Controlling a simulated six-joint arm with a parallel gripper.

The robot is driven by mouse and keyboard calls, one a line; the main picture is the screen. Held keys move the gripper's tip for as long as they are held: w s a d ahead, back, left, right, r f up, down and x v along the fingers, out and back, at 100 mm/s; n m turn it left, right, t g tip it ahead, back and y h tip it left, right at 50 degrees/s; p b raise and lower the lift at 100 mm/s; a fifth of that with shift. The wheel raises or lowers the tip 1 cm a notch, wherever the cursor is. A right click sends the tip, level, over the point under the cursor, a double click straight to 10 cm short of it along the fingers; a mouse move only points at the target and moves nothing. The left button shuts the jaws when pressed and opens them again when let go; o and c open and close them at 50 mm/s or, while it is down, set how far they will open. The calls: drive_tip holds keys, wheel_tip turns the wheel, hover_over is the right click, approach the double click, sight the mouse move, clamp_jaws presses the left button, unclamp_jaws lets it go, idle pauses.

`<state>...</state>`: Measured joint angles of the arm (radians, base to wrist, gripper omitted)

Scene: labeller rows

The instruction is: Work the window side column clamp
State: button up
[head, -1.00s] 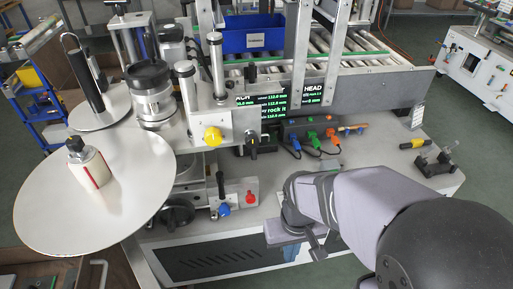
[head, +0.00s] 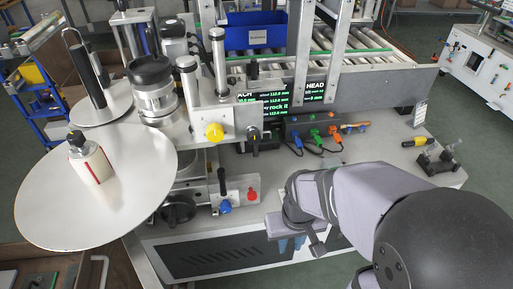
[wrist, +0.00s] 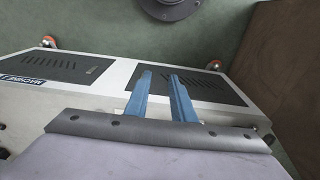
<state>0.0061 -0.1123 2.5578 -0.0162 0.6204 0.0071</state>
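The labeller head carries a yellow knob (head: 214,131) and a black lever knob (head: 253,136) below two upright chrome columns (head: 218,62). Lower down are a black upright lever (head: 222,183), a blue knob (head: 225,206), a red knob (head: 252,195) and a black handwheel (head: 178,209). I cannot tell which is the window side column clamp. My gripper (head: 291,244) hangs at the front edge of the machine, right of and below these controls, touching none. In the wrist view my gripper (wrist: 159,76) shows two blue fingers apart with nothing between them.
A large white reel disc (head: 60,205) stands at the left. A blue bin (head: 255,32) sits by the roller conveyor behind. Blue, green and orange plugs (head: 315,137) and a lit display (head: 275,108) are behind the arm. The wrist view shows vented cabinet panels (wrist: 60,68).

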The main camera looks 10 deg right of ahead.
drive_tip(key=w+d+f+t+b, duration=0.1)
drive_tip(key=w+f+t+b, duration=0.25)
drive_tip(key=w, duration=0.55)
drive_tip(key=n+t+y+b, duration=0.1)
drive_tip(key=t+y+b, duration=0.2)
drive_tip(key=t+b, duration=0.75)
approach(256, 150)
drive_tip(key=shift+w+a+f+t+p, duration=0.1)
drive_tip(key=shift+w+f+t+p, duration=0.55)
drive_tip(key=shift+w+t+p, duration=0.15)
drive_tip(key=shift+w+a+f+t+p, duration=0.15)
drive_tip(key=shift+w+f+t+p, duration=0.55)
drive_tip(key=shift+w+p, duration=0.1)
drive_tip(key=shift+w+a, duration=0.2)
drive_tip(key=shift+w, duration=1)
drive_tip(key=shift+w+a, duration=0.25)
drive_tip(key=shift+w, duration=0.95)
drive_tip(key=shift+w+a, duration=0.2)
drive_tip(key=shift+w, duration=1)
clamp_jaws()
